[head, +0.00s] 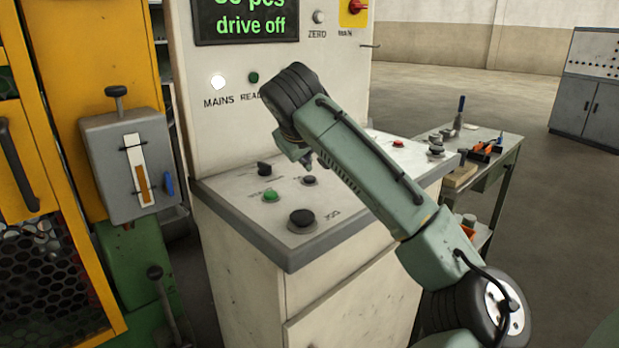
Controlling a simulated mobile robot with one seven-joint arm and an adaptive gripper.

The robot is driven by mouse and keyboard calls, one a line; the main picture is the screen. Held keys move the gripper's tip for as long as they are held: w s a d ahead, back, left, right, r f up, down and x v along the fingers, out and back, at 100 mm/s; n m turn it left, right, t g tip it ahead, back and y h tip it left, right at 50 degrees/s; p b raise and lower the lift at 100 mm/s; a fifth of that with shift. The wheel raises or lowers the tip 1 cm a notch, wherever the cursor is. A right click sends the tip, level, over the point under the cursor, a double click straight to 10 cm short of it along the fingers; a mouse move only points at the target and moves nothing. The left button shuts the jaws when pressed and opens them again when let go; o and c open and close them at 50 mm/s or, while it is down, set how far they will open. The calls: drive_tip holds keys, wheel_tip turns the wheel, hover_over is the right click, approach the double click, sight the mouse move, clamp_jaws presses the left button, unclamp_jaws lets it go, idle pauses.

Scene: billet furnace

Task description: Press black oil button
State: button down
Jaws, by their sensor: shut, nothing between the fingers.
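The white console (240,205) has a sloped top with a grey front edge. On it are a large black button (302,217) near the front, a small black button (309,180) behind it, a green button (271,195) and a black knob (264,168). Their labels are too small to read surely, so I cannot tell which black one is the oil button. My gripper (307,162) points down above the console, just above and behind the small black button in the picture. It is shut and empty. It appears apart from the buttons, though the gap is hard to judge.
The upright panel (320,85) behind carries a "drive off" display (245,20), a lit white MAINS lamp (217,82) and a red switch (355,6). A yellow machine frame (90,60) with a grey gauge box (130,165) stands left. A tool bench (510,142) stands right.

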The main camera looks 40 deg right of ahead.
sight(306, 178)
idle(0.7)
drive_tip(key=shift+f, duration=0.4)
drive_tip(key=shift+f+b, duration=0.45)
idle(0.4)
idle(0.4)
drive_tip(key=shift+r+p, duration=0.75)
drive_tip(key=shift+r, duration=0.1)
wheel_tip(306, 178, up, 5)
drive_tip(key=p, duration=0.4)
drive_tip(key=shift+r, duration=0.1)
idle(0.6)
